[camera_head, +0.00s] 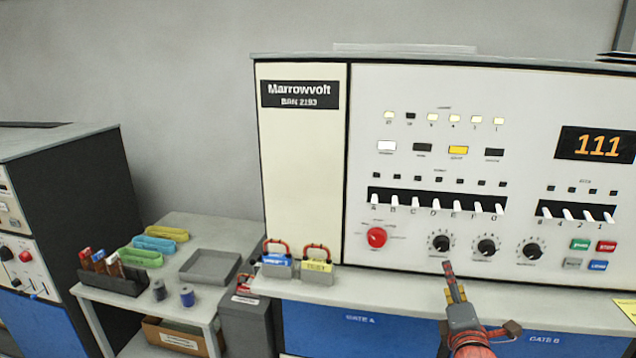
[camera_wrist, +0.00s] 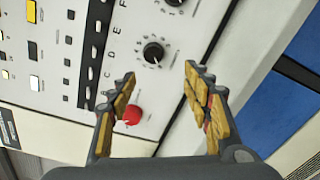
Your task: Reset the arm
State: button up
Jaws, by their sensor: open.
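My gripper (camera_head: 454,284) is raised in front of the machine's ledge, near the lower middle of the panel in the head view. In the wrist view my gripper (camera_wrist: 158,100) has its two fingers spread wide, with nothing between them. The white panel (camera_head: 400,150) of the Marrowvolt machine fills the right of the head view. A red knob (camera_head: 376,237) sits at the panel's lower left; in the wrist view the red knob (camera_wrist: 132,114) shows beside the left finger. A black dial (camera_wrist: 153,52) lies beyond the fingertips.
Two padlock-like blocks, blue (camera_head: 277,260) and yellow (camera_head: 317,265), stand on the ledge (camera_head: 380,288). A side table (camera_head: 215,230) at left holds a grey tray (camera_head: 209,267), coloured bundles and spools. A dark bin (camera_head: 246,325) stands beside it. The ledge near my gripper looks clear.

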jog(key=s+f+m+g, duration=0.1)
jog(key=f+m, duration=0.1)
jog(key=f, duration=0.1)
jog(key=s+f+m+g, duration=0.1)
jog(key=f+m+g, duration=0.1)
jog(key=f, duration=0.1)
jog(key=s+f+m+g+y, duration=0.1)
jog(key=f+m, duration=0.1)
jog(key=f, duration=0.1)
jog(key=shift+a+f+m, duration=0.25)
jog(key=shift+m, duration=0.05)
jog(key=s+a+f+m+g+y, duration=0.25)
jog(key=s+a+m+g, duration=0.4)
jog(key=s+m, duration=0.5)
jog(key=s+a+r+m+y+p, duration=0.1)
jog(key=s+a+r, duration=0.8)
jog(key=s, duration=0.3)
jog(key=shift+a+r+g+p, duration=0.15)
jog(key=shift+r+g+p, duration=0.25)
jog(key=shift+g, duration=0.05)
